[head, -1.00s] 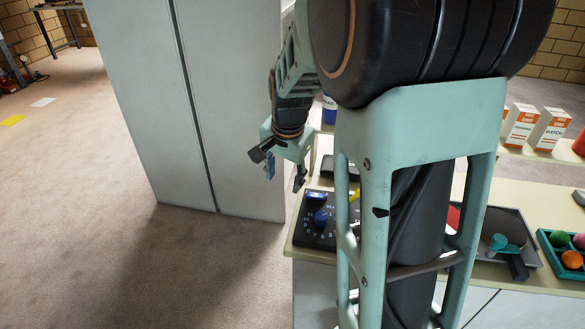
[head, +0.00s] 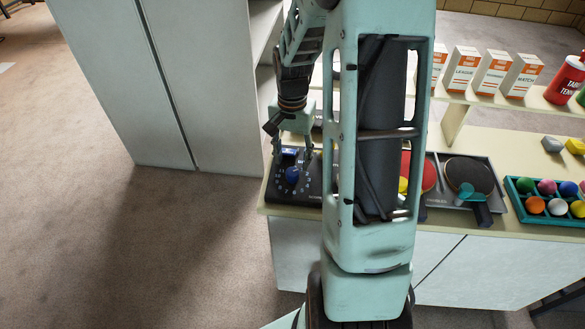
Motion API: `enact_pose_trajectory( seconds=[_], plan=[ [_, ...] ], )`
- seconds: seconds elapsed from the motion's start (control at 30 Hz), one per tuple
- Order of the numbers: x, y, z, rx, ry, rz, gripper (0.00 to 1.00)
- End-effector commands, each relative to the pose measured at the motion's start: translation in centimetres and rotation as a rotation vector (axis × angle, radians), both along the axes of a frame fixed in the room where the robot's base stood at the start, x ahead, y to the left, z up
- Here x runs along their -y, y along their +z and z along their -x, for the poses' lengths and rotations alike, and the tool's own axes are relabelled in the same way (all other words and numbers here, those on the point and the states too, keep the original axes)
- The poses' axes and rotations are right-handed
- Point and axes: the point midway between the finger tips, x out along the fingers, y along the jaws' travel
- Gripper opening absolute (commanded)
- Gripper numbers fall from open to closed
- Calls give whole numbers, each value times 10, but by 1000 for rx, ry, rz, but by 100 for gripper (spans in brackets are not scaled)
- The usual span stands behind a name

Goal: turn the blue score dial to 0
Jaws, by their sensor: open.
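The blue score dial (head: 292,175) is a round knob on a dark panel with white numbers around it. The panel (head: 273,193) lies at the left front corner of the bench. The dial's pointer is too small to read. My gripper (head: 292,162) is open, pointing down over the panel at its far side. Its fingers are spread on either side of a blue block (head: 290,151) behind the dial. I cannot tell whether they touch the block or the panel. My own arm hides the bench just right of the panel.
A tray with a red paddle (head: 429,172) and a black paddle (head: 470,175) lies right of my arm. A teal box (head: 519,200) holds several coloured balls. White-orange cartons (head: 490,72) and a red bottle (head: 566,80) stand on the raised shelf. A grey cabinet (head: 170,90) stands left of the bench.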

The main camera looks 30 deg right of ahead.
Motion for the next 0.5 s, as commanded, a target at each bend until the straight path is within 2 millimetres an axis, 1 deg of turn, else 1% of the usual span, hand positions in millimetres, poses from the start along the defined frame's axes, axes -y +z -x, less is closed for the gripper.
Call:
enact_pose_trajectory(
  seconds=[0.03, 0.2, 0.33, 0.5],
  plan=[
    [0, -11, 1, -5, 0, -2, 44],
    [0, -35, 1, -2, -1, -1, 44],
    [0, -45, 0, -1, 0, 0, 44],
    [0, -48, 0, 1, 0, 1, 44]
  ],
)
